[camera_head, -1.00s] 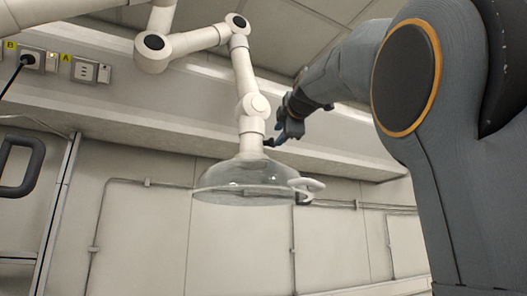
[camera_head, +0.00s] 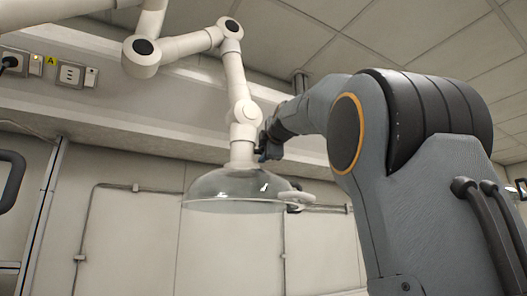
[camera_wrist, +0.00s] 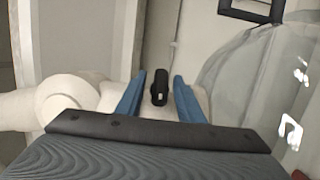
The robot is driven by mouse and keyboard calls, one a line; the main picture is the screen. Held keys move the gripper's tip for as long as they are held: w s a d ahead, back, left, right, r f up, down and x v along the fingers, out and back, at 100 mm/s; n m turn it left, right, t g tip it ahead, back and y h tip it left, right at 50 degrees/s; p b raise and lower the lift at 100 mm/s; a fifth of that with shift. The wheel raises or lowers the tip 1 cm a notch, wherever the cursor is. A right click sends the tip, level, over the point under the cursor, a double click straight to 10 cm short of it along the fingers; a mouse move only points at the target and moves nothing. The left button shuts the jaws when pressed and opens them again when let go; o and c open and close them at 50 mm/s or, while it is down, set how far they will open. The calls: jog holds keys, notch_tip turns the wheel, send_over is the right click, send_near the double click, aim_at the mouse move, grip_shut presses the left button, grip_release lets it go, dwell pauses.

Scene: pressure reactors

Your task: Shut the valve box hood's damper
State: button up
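The valve box hood (camera_head: 235,188) is a clear dome with a pale rim, hanging from a white jointed extraction arm. In the wrist view its dome (camera_wrist: 245,75) fills the right side. The damper's small black handle (camera_wrist: 159,87) stands out at the white neck (camera_wrist: 110,95). My gripper (camera_head: 268,152) is beside the neck, just above the dome. In the wrist view my gripper (camera_wrist: 159,80) is open. Its two blue fingers stand on either side of the black handle, with gaps on both sides. In the head view the handle cannot be made out behind my gripper.
The white extraction arm (camera_head: 185,45) runs up and left from the hood. A pale handle (camera_head: 297,198) sits on the hood's rim at right. Wall sockets (camera_head: 70,74) are at upper left. A wall ledge (camera_head: 110,125) runs behind the hood.

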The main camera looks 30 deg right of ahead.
jog(key=shift+c, duration=0.4)
grip_shut()
jog(key=shift+r+p, duration=0.1)
jog(key=shift+p, duration=0.65)
jog(key=g+p, duration=0.1)
jog(key=p, duration=0.1)
jog(key=g+p, duration=0.1)
jog(key=p, duration=0.2)
jog(key=shift+s+r+m+y, duration=0.1)
jog(key=shift+r+m+y, duration=0.1)
jog(key=shift+m+y, duration=0.1)
jog(key=g+p, duration=0.1)
jog(key=p, duration=0.3)
jog(key=shift+m+y, duration=0.3)
jog(key=shift+f+g+p, duration=0.15)
jog(key=shift+g+p, duration=0.75)
jog(key=shift+p, duration=0.3)
jog(key=shift+f+m+g+y, duration=0.15)
jog(key=shift+m+g+y, duration=0.25)
jog(key=shift+g+y, duration=0.15)
jog(key=shift+f+g+p, duration=0.1)
jog(key=shift+g+p, duration=0.2)
jog(key=shift+g, duration=0.05)
